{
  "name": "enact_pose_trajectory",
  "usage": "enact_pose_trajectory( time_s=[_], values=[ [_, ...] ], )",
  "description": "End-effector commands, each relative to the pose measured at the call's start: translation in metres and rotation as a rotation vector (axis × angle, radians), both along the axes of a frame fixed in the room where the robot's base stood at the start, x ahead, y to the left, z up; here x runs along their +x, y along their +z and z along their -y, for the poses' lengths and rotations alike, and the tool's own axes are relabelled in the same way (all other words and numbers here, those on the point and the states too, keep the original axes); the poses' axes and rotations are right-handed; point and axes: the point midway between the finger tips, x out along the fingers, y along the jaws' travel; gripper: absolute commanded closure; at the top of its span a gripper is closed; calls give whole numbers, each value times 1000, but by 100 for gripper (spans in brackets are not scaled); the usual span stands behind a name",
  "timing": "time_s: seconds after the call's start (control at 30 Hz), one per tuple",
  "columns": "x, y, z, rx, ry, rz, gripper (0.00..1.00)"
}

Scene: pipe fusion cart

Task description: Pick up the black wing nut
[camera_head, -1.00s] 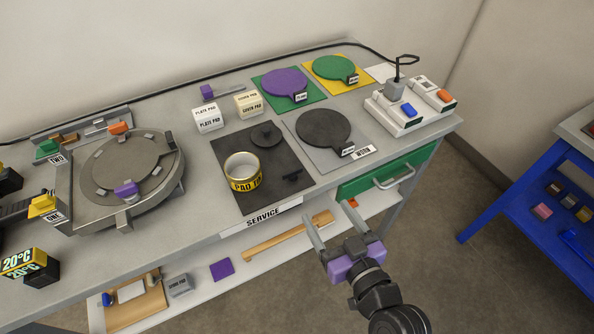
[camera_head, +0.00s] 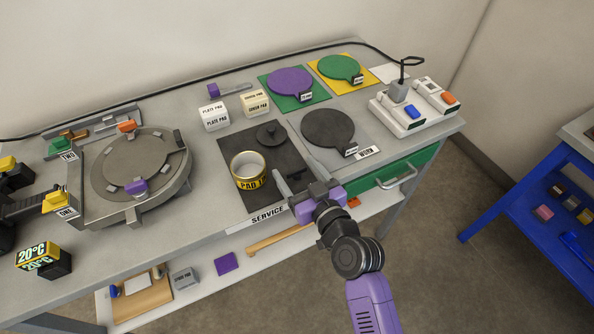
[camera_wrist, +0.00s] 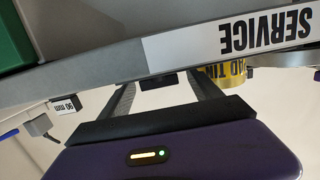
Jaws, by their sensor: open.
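The black wing nut is a small dark piece on the dark service mat (camera_head: 236,198). In the head view it is hard to tell from the mat between my fingers. In the wrist view a small black block (camera_wrist: 155,81) beyond the table edge, between the fingers, looks like it. My gripper (camera_head: 295,167) is open and empty at the mat's front right, its fingers pointing over the table edge. In the wrist view the two fingers (camera_wrist: 163,90) stand on either side of the block, with no clear contact.
A yellow-banded tin (camera_head: 249,172) stands left of my gripper on the mat. A black knobbed disc (camera_head: 271,133) lies behind. A black round pad (camera_head: 328,128) lies to the right.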

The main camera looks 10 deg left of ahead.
Motion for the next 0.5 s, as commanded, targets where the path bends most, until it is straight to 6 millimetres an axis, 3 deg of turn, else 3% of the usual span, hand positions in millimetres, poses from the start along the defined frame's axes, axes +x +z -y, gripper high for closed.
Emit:
enact_pose_trajectory(
  time_s=[0.27,0.5],
  values=[
    [2,-1,-1,0,-1,0,29],
    [2,-1,-1,1,-1,0,76]
  ],
)
